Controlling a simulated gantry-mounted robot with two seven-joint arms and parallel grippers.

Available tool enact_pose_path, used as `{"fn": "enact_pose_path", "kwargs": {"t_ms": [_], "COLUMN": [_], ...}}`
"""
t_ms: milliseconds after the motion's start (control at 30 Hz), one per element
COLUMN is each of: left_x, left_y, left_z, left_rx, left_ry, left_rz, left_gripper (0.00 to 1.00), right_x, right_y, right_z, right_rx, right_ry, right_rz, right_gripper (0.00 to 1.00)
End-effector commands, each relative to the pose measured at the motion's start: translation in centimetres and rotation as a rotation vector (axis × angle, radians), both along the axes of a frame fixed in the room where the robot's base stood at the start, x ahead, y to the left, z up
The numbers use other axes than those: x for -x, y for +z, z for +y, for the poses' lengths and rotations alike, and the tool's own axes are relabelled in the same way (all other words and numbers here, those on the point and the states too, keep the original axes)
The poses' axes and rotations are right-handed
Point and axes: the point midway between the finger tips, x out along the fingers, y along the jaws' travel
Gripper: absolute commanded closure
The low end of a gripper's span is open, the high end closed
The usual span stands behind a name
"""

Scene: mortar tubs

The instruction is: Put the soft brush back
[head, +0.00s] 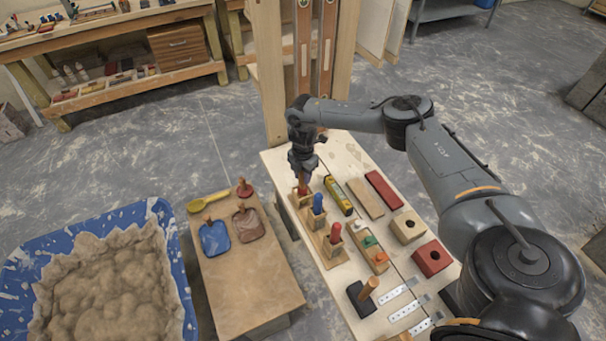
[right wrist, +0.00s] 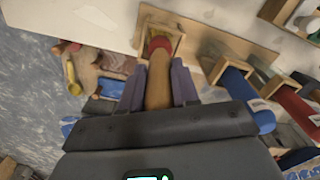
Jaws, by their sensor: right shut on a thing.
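My right gripper (head: 303,172) is over the far end of a wooden rack on the table. It is shut on the wooden handle of the soft brush (right wrist: 158,90); in the right wrist view, my fingers (right wrist: 158,84) lie on both sides of the handle. The brush's red collar (right wrist: 160,45) is at the mouth of a square wooden socket (right wrist: 176,26). Its lower end is hidden, so I cannot tell how deep it sits. A blue-handled tool (head: 318,203) and a red-handled tool (head: 335,233) stand in the neighbouring sockets. My left gripper is not in view.
A yellow level (head: 338,195), wooden and red blocks (head: 385,190) and a small rack (head: 367,246) lie to the right. A low bench (head: 245,275) with trowels and a blue mortar tub (head: 165,215) are left.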

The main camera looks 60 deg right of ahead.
Motion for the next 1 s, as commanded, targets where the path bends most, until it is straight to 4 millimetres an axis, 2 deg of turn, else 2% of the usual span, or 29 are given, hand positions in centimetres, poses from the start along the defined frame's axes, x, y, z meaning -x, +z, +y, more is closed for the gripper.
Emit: {"fn": "enact_pose_path", "kwargs": {"t_ms": [1000], "left_x": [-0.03], "left_y": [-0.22], "left_z": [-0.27], "left_rx": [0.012], "left_ry": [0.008], "left_rz": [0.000], "left_gripper": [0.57], "right_x": [-0.03], "right_y": [-0.94], "right_z": [0.02], "right_rx": [0.000], "right_ry": [0.000], "right_rz": [-0.001], "right_gripper": [1.00]}}
